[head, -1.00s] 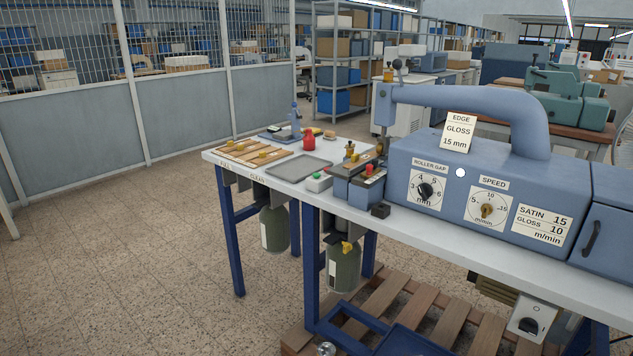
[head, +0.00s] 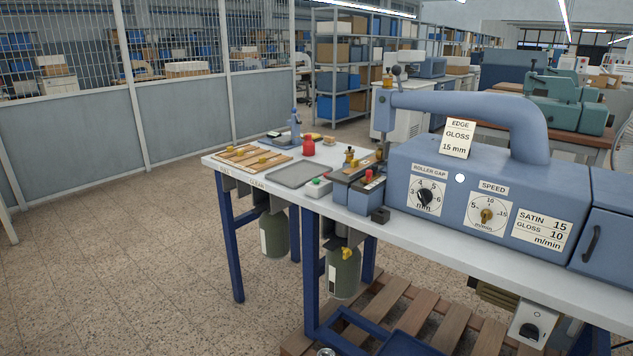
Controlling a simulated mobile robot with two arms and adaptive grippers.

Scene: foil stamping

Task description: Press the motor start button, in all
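A small pale box with a green button (head: 317,181) sits on the white bench top, in front of the grey tray. It carries no label I can read, so I cannot tell for sure that it is the motor start button. A white box with a dark rotary knob (head: 531,330) hangs below the bench at the lower right. A small white round spot (head: 460,178) shows on the blue machine's front (head: 535,190). Neither of my grippers is in view.
The bench (head: 440,231) also holds a grey tray (head: 297,174), a wooden rack (head: 252,157), a red container (head: 308,146) and a red-topped part (head: 368,176) beside the machine. A wooden pallet (head: 450,325) lies under the bench. The floor at left is clear.

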